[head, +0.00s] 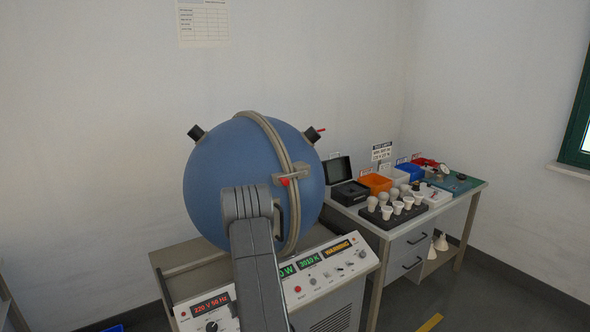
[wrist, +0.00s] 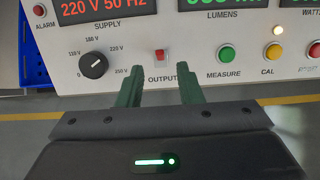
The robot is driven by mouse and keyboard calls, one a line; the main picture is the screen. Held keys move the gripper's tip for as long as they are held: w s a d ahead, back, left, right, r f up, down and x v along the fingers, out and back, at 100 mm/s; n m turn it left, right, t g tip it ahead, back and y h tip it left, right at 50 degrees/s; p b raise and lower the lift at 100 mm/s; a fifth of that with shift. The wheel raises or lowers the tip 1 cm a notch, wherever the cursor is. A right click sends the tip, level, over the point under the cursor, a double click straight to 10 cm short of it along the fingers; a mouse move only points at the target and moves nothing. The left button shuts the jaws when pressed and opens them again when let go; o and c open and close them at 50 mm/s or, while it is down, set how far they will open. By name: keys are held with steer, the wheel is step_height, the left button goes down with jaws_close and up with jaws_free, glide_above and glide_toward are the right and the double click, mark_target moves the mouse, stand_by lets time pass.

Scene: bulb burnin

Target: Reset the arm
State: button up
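My gripper (wrist: 160,92) shows in the wrist view with its two green fingers apart and nothing between them. It is in front of the control panel (wrist: 120,45), below the small red OUTPUT switch (wrist: 161,55). I cannot tell whether the fingertips touch the panel. In the head view my arm stretches forward in front of the big blue sphere (head: 225,165), and my gripper is hidden there.
The sphere stands on a console with a lit panel (head: 322,275). At right a bench (head: 425,215) holds a black tray (head: 375,217) of white bulbs, an orange bin (head: 377,183), a blue bin (head: 410,171) and an open black case (head: 350,193).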

steer(key=p+x, duration=0.1)
steer(key=x, duration=0.4)
steer(key=shift+a+f+p, duration=0.1)
steer(key=shift+f+p, duration=0.1)
steer(key=shift+p, duration=0.15)
steer(key=shift+w+f+b, duration=0.1)
steer(key=shift+f+b, duration=0.2)
steer(key=shift+b, duration=1.4)
steer(key=t+y+b, duration=0.1)
steer(key=b, duration=0.9)
steer(key=s+d+t+y+b, duration=0.1)
steer(key=t+b, duration=0.1)
steer(key=b, duration=0.8)
steer(key=shift+s+f, duration=0.2)
steer(key=shift+f, duration=0.1)
steer(key=shift+s+t+b, duration=0.1)
steer(key=shift+t+b, duration=0.2)
steer(key=shift+b, duration=0.6)
steer(key=shift+d+r+y+b, duration=0.1)
steer(key=shift+r+y+b, duration=0.15)
steer(key=shift+y+b, duration=0.05)
